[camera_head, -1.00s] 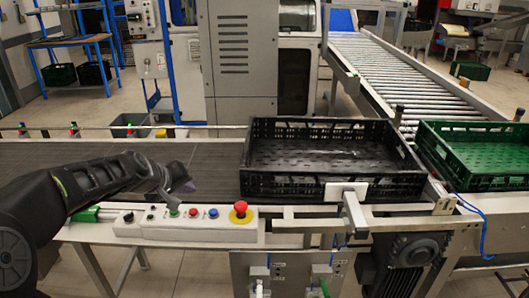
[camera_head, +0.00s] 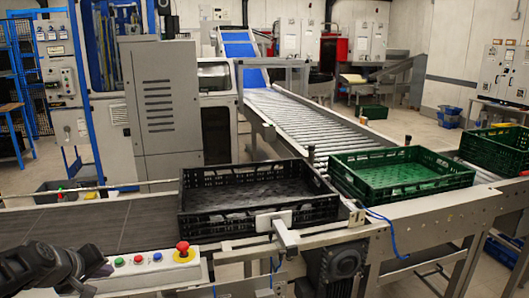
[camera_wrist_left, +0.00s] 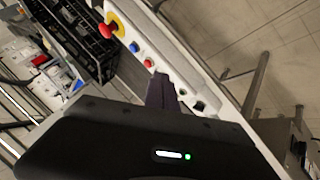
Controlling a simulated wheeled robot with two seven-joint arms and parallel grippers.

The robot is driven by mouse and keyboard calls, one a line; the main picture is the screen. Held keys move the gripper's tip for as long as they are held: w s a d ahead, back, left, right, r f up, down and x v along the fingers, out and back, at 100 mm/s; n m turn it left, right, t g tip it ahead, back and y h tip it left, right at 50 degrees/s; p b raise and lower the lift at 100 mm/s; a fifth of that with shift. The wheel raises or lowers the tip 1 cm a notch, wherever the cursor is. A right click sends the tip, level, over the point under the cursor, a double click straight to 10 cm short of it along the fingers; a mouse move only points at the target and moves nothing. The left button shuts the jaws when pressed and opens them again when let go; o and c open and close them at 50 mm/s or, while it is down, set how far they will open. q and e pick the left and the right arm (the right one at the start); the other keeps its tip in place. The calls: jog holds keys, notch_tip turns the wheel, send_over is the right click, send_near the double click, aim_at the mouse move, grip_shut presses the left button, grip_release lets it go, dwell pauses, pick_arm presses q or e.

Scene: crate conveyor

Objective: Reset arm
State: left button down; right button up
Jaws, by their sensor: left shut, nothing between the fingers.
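My left arm comes in at the bottom left of the head view. Its gripper (camera_head: 98,270) is shut and empty, at the left end of the white button panel (camera_head: 160,267). In the left wrist view the shut fingers (camera_wrist_left: 160,90) overlap the panel's edge near its small buttons; I cannot tell whether they touch it. The panel carries a red mushroom button (camera_head: 183,247) on a yellow base, a blue button (camera_head: 157,256), a red button (camera_head: 138,259) and a green button (camera_head: 119,261). My right gripper is in neither view.
A black crate (camera_head: 258,225) sits on the conveyor (camera_head: 130,225) behind the panel. A green crate (camera_head: 405,188) stands to its right, with another green crate (camera_head: 500,147) farther off. A roller conveyor (camera_head: 300,122) runs back from the line. A grey machine cabinet (camera_head: 162,105) stands behind.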

pick_arm(q)
jog(key=s+d+f+m+g, duration=0.1)
jog(key=s+d+f, duration=0.1)
jog(key=d+f, duration=0.5)
jog(key=s+d+f+m+g+h, duration=0.1)
jog(key=d+f, duration=0.3)
jog(key=f, duration=0.6)
jog(key=s+d+f+m+g, duration=0.1)
jog(key=s+d+f, duration=0.1)
jog(key=d+f, duration=0.5)
jog(key=s+d+f+m+g+h, duration=0.1)
jog(key=s+d+f+m+g, duration=0.1)
jog(key=s+d+f, duration=0.6)
jog(key=s+d+f+m+g+h, duration=0.2)
jog(key=s+d+f, duration=0.6)
jog(key=s, duration=0.7)
jog(key=shift+d+f+g, duration=0.2)
jog(key=shift+d+g, duration=0.6)
